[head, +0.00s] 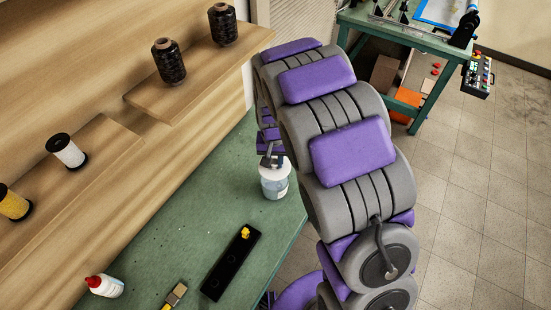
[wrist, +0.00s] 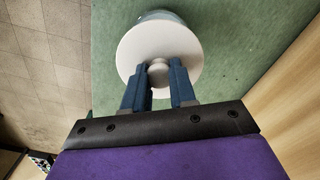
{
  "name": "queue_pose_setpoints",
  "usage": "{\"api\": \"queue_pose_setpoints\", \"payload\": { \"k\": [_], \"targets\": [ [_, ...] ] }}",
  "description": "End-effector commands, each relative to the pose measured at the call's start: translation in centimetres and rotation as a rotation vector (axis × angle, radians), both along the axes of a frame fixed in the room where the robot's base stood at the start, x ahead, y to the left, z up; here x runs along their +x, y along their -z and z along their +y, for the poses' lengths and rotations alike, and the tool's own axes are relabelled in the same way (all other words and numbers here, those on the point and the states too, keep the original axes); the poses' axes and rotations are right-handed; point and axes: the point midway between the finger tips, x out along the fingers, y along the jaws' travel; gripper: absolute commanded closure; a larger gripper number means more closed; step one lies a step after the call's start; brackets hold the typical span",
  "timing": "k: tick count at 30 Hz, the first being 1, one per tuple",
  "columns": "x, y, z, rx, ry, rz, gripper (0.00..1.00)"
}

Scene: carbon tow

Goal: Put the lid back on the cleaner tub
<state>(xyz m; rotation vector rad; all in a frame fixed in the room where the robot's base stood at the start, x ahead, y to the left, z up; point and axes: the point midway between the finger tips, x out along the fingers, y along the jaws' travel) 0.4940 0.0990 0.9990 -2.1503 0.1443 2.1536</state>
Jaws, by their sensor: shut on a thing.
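The cleaner tub (head: 274,184) is white with a pale blue label and stands upright on the green bench top, near its right edge. My gripper (head: 270,160) is directly above it, partly hidden by my arm. In the wrist view, my gripper (wrist: 160,82) is shut on the knob of the round white lid (wrist: 138,50). A pale blue edge of the tub (wrist: 160,15) shows past the lid's far side. The lid is over the tub's top, but I cannot tell whether it touches or sits level on the rim.
A black tray (head: 230,266) with a yellow piece, a brush (head: 175,294) and a red-capped white bottle (head: 104,286) lie on the green bench (head: 185,215). Spools, including a black one (head: 168,62), stand on the wooden shelves at left. A second table (head: 400,30) stands behind.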

Motion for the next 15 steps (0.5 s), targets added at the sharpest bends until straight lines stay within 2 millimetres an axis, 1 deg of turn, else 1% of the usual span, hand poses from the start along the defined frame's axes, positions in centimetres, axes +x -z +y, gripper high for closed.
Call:
{"api": "queue_pose_setpoints", "payload": {
  "k": [1,6,15],
  "targets": [
    [0.0,0.6,0.0,-0.001,0.000,0.001,1.00],
    [0.0,2.1,0.1,-0.001,0.000,0.001,1.00],
    [0.0,4.4,0.0,0.000,0.000,0.001,1.00]
  ]
}}
